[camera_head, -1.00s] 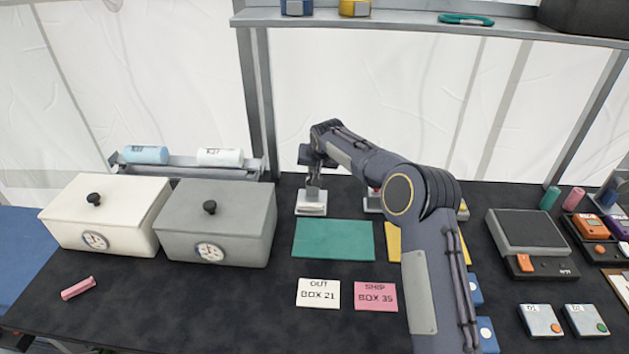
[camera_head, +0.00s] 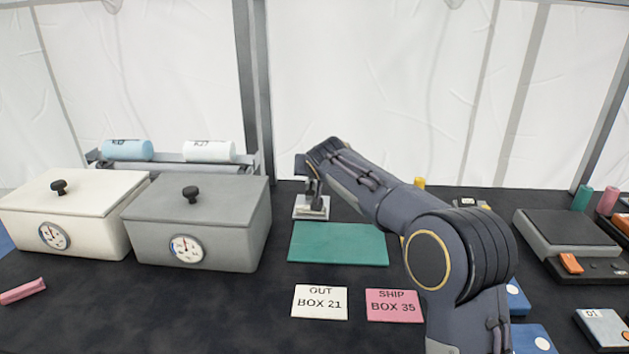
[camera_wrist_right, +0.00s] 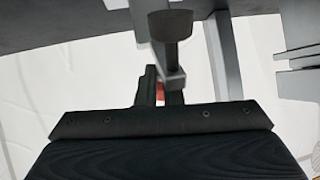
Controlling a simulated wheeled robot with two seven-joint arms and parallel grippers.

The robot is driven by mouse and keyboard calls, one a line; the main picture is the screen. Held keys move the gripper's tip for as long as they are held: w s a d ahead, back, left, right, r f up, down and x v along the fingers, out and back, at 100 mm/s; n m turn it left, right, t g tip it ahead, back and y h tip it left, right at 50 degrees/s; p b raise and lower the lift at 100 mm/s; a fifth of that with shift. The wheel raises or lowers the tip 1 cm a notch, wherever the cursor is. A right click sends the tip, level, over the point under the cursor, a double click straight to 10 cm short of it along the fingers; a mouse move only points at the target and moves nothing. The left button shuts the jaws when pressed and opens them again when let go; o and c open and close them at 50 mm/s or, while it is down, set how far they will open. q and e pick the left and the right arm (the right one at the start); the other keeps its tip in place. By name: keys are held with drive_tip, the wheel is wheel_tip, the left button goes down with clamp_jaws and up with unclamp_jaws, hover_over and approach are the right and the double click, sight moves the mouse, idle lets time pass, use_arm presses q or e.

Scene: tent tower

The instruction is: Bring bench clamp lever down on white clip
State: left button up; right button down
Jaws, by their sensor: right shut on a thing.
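A small bench clamp with a pale grey-white base (camera_head: 311,212) stands at the back of the table, behind the green mat. My right gripper (camera_head: 313,192) is directly over it, shut on what looks like its lever, though the fingers mostly hide the grip. In the right wrist view a dark knob (camera_wrist_right: 168,24) on a grey bar (camera_wrist_right: 173,78) stands just beyond my gripper's dark body. A small red part (camera_wrist_right: 160,92) shows behind the bar. I cannot make out the white clip for certain. My left gripper is not in view.
A green mat (camera_head: 338,244) and cards, white (camera_head: 320,303) and pink (camera_head: 394,305), lie in front of the clamp. White (camera_head: 75,210) and grey (camera_head: 197,217) lidded boxes stand left. A dark-topped scale (camera_head: 565,228) stands right. My right arm hides part of the table.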

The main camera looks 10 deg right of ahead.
drive_tip(key=shift+r, duration=0.4)
drive_tip(key=c, duration=1.9)
unclamp_jaws()
drive_tip(key=o, duration=0.3)
drive_tip(key=shift+f, duration=0.1)
drive_tip(key=shift+o, duration=0.2)
drive_tip(key=shift+f, duration=0.1)
drive_tip(key=b+v, duration=0.1)
drive_tip(key=v, duration=0.6)
drive_tip(key=shift+s, duration=0.35)
